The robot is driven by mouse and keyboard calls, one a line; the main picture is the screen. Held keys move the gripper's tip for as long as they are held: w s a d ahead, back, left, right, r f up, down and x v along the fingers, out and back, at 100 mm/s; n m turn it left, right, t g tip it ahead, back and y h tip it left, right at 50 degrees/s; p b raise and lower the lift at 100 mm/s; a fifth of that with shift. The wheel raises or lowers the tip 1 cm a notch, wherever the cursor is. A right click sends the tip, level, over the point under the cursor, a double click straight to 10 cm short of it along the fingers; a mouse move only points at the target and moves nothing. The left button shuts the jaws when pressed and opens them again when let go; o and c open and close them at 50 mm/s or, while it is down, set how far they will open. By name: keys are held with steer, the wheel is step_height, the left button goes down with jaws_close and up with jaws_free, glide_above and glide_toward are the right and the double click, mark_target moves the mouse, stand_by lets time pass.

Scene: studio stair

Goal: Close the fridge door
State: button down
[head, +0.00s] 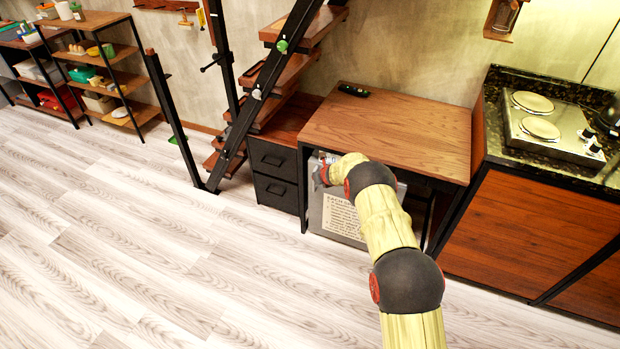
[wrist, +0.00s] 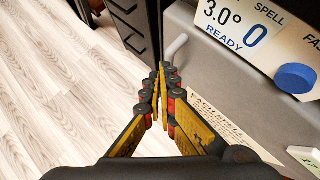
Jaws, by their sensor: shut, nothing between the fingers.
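The small grey fridge (head: 318,213) stands under the wooden desk, partly hidden behind my arm. Its front carries a printed text sheet. In the wrist view the fridge's grey door front (wrist: 225,75) fills the right side, with a light bar handle (wrist: 175,46), a display label and a blue knob (wrist: 295,78). I cannot tell whether the door stands slightly ajar. My gripper (wrist: 161,76) is shut and empty, with its fingertips just below and left of the handle in the picture. Contact with the door cannot be made out.
The wooden desk (head: 395,125) is above the fridge, with a black drawer unit (head: 275,178) to its left. A stair with a black rail rises behind the drawers. A counter (head: 530,230) with a hob stands at right. The pale plank floor (head: 120,250) is clear at left.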

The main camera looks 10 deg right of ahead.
steer(key=s+a+r+p, duration=0.1)
steer(key=s+a+r, duration=0.2)
steer(key=s+r, duration=0.1)
steer(key=shift+s+r, duration=0.3)
steer(key=shift+r, duration=0.6)
steer(key=shift+a, duration=0.15)
steer(key=s+a+f+n+g+y, duration=0.25)
steer(key=s+a+n, duration=0.35)
steer(key=s+n, duration=0.35)
steer(key=s+a+r+n+g+y, duration=0.1)
steer(key=s+a+r+n+g, duration=0.15)
steer(key=s+r+n, duration=0.55)
steer(key=s+d+r+n+t+h+p, duration=0.1)
steer(key=s+d+r+n, duration=0.3)
steer(key=s+r, duration=1.4)
steer(key=s+d+r+n+h, duration=0.4)
steer(key=s+r+n, duration=0.8)
steer(key=s+r, duration=0.6)
steer(key=s+d, duration=0.1)
steer(key=s, duration=0.5)
steer(key=shift+s+t+p, duration=0.35)
steer(key=shift+t+p, duration=0.05)
